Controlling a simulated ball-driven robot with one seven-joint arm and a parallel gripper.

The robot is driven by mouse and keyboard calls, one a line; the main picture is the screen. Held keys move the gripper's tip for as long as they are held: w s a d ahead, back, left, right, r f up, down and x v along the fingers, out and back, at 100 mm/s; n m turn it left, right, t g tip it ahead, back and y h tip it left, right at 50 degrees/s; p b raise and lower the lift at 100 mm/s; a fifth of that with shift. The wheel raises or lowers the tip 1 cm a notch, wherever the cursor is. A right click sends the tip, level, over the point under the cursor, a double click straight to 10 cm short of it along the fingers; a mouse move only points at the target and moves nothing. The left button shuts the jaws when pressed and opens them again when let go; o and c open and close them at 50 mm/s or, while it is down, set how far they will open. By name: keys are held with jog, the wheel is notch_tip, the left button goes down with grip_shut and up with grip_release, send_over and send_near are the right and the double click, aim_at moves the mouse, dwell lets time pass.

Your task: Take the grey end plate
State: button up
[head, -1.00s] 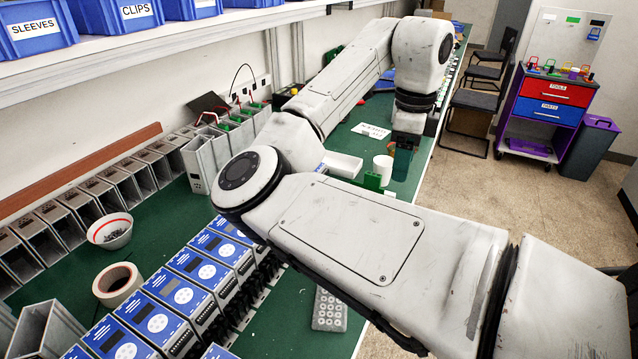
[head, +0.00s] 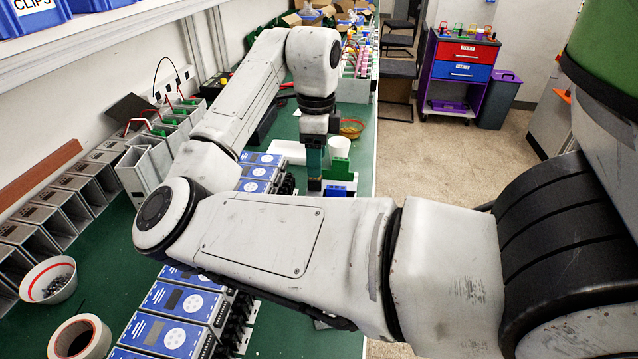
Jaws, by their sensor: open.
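My gripper (head: 314,186) points straight down over the green bench, at the end of my pale arm. It is open, with dark teal fingers, and its tips are small in this view. It is just left of a green block (head: 340,170) and in front of a white cup (head: 339,147). I cannot pick out the grey end plate with certainty; my arm covers much of the bench in front of the gripper. Blue-faced drive units (head: 183,302) stand in a row, partly hidden by my arm.
Grey open housings (head: 68,205) line the wall at left. The bench's right edge borders open floor (head: 410,160). A purple tool cart (head: 462,75) stands beyond.

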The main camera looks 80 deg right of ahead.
jog(key=shift+s+f+p, duration=0.2)
jog(key=shift+f+p, duration=0.1)
jog(key=shift+f, duration=1.05)
jog(key=shift+s+f+p, duration=0.15)
jog(key=shift+f+p, duration=0.15)
jog(key=shift+f, duration=1)
grip_shut()
